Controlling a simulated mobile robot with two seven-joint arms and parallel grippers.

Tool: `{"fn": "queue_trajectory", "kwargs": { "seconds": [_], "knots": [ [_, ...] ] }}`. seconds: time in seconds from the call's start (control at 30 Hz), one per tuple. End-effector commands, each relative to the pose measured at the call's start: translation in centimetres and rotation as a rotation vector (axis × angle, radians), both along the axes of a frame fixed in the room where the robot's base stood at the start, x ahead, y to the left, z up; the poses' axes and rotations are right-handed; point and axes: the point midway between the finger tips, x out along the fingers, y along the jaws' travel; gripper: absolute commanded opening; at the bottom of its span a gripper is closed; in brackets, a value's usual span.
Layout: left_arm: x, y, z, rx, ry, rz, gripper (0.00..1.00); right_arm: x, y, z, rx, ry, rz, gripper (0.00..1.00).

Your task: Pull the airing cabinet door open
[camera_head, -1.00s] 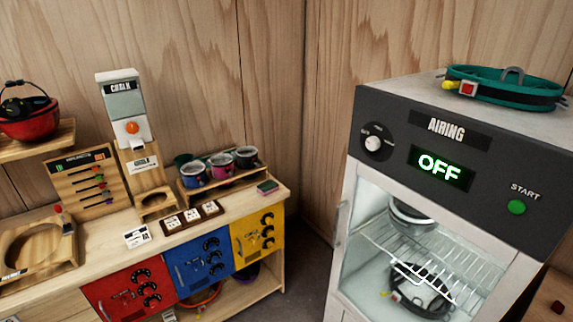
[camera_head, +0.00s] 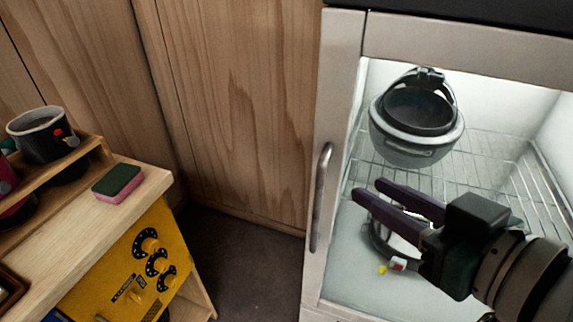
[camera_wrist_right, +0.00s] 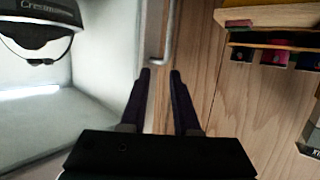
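The airing cabinet door (camera_head: 336,130) has a pale frame around a clear pane and looks shut. Its upright metal bar handle (camera_head: 320,197) is on the left side of the frame. My right gripper (camera_head: 367,189) is in front of the pane, to the right of the handle in the head view, with its two dark fingers apart and empty. In the right wrist view the handle (camera_wrist_right: 168,35) is just beyond the open fingertips (camera_wrist_right: 160,73), roughly in line with the gap. I cannot tell whether they touch. My left gripper is not in view.
Behind the pane, a grey helmet (camera_head: 412,118) is by the wire rack (camera_head: 487,150), and dark gear lies lower down, partly hidden by my gripper. A wooden bench (camera_head: 95,215) with a yellow front (camera_head: 130,262) stands left. Dark floor (camera_head: 240,255) between them is clear.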

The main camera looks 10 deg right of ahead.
Motion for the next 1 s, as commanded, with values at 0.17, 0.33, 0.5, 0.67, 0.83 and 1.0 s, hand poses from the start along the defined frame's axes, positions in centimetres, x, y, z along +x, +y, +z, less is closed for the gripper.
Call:
{"fn": "queue_trajectory", "kwargs": {
  "seconds": [0.17, 0.33, 0.5, 0.67, 0.83, 1.0],
  "knots": [
    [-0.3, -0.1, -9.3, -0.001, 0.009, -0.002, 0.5, 0.6, 0.1, -7.5, 0.056, -0.157, 0.067, 0.3],
    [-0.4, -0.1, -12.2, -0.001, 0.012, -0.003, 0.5, 0.6, 0.2, -9.3, 0.094, -0.245, 0.11, 0.3],
    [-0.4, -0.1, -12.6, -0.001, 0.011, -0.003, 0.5, 1.0, 0.5, -9.3, 0.108, -0.276, 0.126, 0.3],
    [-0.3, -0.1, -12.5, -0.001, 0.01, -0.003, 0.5, 3.2, 1.4, -9.0, 0.11, -0.279, 0.126, 0.3],
    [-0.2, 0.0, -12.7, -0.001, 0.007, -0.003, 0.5, 6.2, 2.6, -9.0, 0.109, -0.278, 0.125, 0.3],
    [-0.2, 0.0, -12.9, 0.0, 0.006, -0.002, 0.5, 8.5, 3.6, -9.1, 0.11, -0.276, 0.125, 0.3]
  ]
}}
